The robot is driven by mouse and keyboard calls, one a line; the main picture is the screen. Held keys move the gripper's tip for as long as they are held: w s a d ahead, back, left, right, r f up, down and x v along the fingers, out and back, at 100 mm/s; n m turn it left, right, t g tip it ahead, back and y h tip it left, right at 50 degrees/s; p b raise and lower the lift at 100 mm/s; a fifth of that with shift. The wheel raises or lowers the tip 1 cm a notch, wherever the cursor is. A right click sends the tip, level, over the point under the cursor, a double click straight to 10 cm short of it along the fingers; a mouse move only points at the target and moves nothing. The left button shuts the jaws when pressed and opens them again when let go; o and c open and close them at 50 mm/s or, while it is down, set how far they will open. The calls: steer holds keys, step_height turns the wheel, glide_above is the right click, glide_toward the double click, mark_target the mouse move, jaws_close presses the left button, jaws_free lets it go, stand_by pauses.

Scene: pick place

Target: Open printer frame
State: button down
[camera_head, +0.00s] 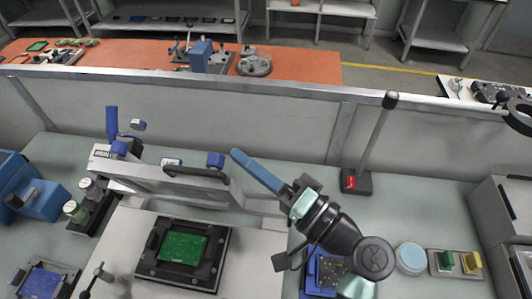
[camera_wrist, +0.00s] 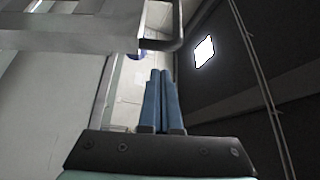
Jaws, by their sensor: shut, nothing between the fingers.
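The printer frame (camera_head: 150,182) is a pale metal frame with a black bar handle (camera_head: 196,174). It stands tilted up behind a green circuit board (camera_head: 182,247), which lies in a black holder on the white printer bed (camera_head: 255,250). My gripper (camera_head: 236,153) has long blue fingers, shut and empty, above and right of the handle in the head view. In the wrist view the shut fingers (camera_wrist: 162,74) point up the picture, just below the handle's bent end (camera_wrist: 178,42), and the frame fills the upper left. I cannot tell whether fingers and handle touch.
Bottles (camera_head: 85,200) stand in a black rack at the left, near a blue bin (camera_head: 40,198). A metal rail (camera_head: 300,87) runs along the bench's back edge. A round white container (camera_head: 410,258) and small yellow-topped parts (camera_head: 456,262) sit at the right.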

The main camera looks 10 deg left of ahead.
steer(key=shift+s+a+f, duration=0.15)
steer(key=shift+s, duration=0.35)
steer(key=shift+s+a+f, duration=0.1)
steer(key=shift+s+f, duration=0.05)
steer(key=shift+s, duration=0.35)
steer(key=s+b, duration=0.1)
steer(key=s+f+n+b, duration=0.1)
steer(key=b, duration=0.1)
steer(key=s+n+y+b, duration=0.1)
steer(key=s+b, duration=0.1)
steer(key=shift+f, duration=0.35)
steer(key=shift+a+r, duration=0.1)
